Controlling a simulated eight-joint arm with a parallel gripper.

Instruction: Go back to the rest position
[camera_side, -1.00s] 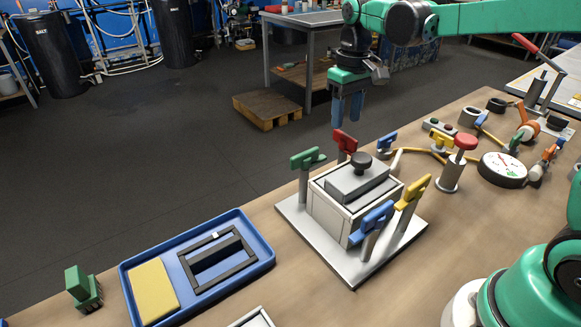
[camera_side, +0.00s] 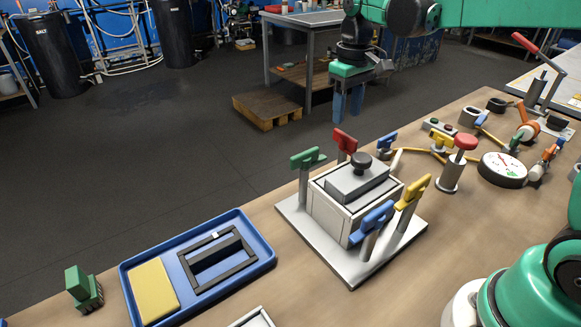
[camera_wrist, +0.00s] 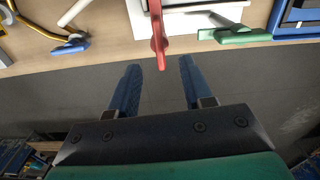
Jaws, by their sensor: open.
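My gripper (camera_side: 347,106) hangs above and behind the far edge of the bench in the side view, its blue fingers pointing down. In the wrist view my gripper (camera_wrist: 158,85) shows two blue fingers apart with nothing between them. The red clamp handle (camera_wrist: 158,35) lies just beyond the fingertips in that view. The grey box with a black-knobbed lid (camera_side: 352,185) stands on its plate, apart from my gripper. Around it are the red (camera_side: 344,141), green (camera_side: 307,158), blue (camera_side: 372,217) and yellow (camera_side: 412,191) handles.
A blue tray (camera_side: 270,262) holds a yellow pad (camera_side: 153,290) and a dark frame (camera_side: 217,258). A red-knobbed post (camera_side: 466,142), a gauge (camera_side: 502,169) and yellow piping stand to the right. The space over the floor behind the bench is open.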

